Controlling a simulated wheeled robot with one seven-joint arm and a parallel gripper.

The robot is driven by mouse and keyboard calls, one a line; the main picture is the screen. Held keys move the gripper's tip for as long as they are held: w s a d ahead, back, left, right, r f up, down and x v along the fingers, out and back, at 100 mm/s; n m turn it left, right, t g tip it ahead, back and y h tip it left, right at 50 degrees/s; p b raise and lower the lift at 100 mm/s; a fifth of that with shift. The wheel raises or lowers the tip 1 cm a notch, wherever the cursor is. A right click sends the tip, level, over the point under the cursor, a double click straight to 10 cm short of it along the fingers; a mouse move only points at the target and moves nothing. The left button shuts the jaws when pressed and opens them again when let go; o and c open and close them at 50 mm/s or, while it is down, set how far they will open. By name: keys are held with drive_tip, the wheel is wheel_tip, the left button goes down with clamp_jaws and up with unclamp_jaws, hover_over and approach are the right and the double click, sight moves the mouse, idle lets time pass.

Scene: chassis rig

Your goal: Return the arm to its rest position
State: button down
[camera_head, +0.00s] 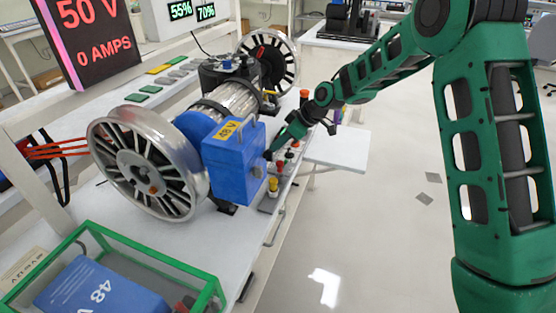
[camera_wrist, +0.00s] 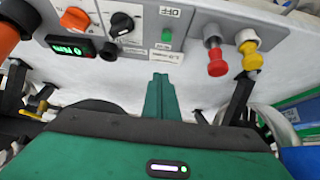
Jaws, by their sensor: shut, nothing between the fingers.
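My green arm (camera_head: 380,65) reaches from the right side of the head view toward the workbench. My gripper (camera_head: 273,150) is at its far end, close beside the blue box marked 48 V (camera_head: 230,155) on the chassis rig; I cannot tell whether it touches. In the wrist view my gripper (camera_wrist: 162,82) has its green fingers together with nothing between them. Its tips point at the white surface below a grey control panel (camera_wrist: 135,30).
The panel carries an orange knob (camera_wrist: 74,19), a black knob (camera_wrist: 122,23), a red plug (camera_wrist: 217,62) and a yellow plug (camera_wrist: 250,55). A spoked wheel (camera_head: 130,165) and a green-edged bin (camera_head: 150,255) are on the bench. Floor (camera_head: 370,240) right of the bench is mostly clear.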

drive_tip(key=s+d+r+m+h, duration=0.2)
drive_tip(key=s+d+r+m, duration=0.15)
drive_tip(key=s+d, duration=0.45)
drive_tip(key=s+d+r+m+h, duration=0.2)
drive_tip(key=s+d+r+m, duration=0.15)
drive_tip(key=d, duration=0.95)
drive_tip(key=s+d+r+m+h, duration=0.25)
drive_tip(key=s+d+r, duration=0.2)
drive_tip(key=d, duration=0.55)
drive_tip(key=s+d+m+g, duration=0.1)
drive_tip(key=s+d+m, duration=0.2)
drive_tip(key=s, duration=0.7)
drive_tip(key=s+d+m, duration=0.4)
drive_tip(key=s, duration=0.6)
drive_tip(key=s+d+m+g, duration=0.1)
drive_tip(key=s+d+m, duration=0.2)
drive_tip(key=s, duration=0.7)
drive_tip(key=shift+d+m+g, duration=0.3)
drive_tip(key=shift+d+m, duration=0.1)
drive_tip(key=shift+m, duration=0.05)
